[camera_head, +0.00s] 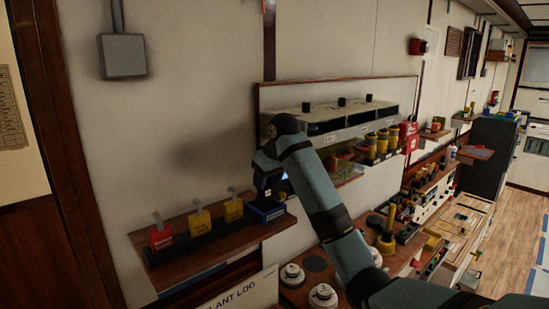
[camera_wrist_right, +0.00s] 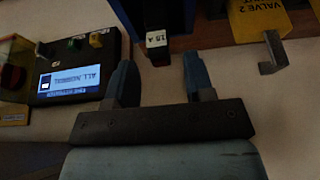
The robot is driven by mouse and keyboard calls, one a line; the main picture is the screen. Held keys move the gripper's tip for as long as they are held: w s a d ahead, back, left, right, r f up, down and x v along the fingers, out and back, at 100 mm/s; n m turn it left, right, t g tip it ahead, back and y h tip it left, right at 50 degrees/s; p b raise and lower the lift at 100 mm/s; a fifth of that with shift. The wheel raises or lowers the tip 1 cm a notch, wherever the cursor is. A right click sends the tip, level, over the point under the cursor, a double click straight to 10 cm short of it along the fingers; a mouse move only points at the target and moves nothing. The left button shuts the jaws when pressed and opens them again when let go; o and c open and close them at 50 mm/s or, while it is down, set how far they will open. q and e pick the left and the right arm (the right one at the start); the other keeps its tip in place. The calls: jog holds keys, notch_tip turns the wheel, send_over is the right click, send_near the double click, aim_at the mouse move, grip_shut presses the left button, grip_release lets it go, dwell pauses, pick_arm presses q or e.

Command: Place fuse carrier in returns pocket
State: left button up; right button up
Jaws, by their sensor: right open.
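The blue pocket (camera_head: 268,214) also shows in the head view, at the right end of the wooden wall shelf. My right gripper (camera_wrist_right: 160,72) is open, its two fingers apart with nothing between them. In the head view my right gripper (camera_head: 270,188) is just above the pocket. My left gripper is not in view.
Red and yellow tags (camera_head: 200,220) stand on the shelf left of the pocket. A panel with a lit screen (camera_wrist_right: 70,80) is beside my fingers in the wrist view. A breaker box (camera_head: 335,120) is on the wall.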

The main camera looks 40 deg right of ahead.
jog(key=v, duration=0.9)
jog(key=shift+f, duration=0.1)
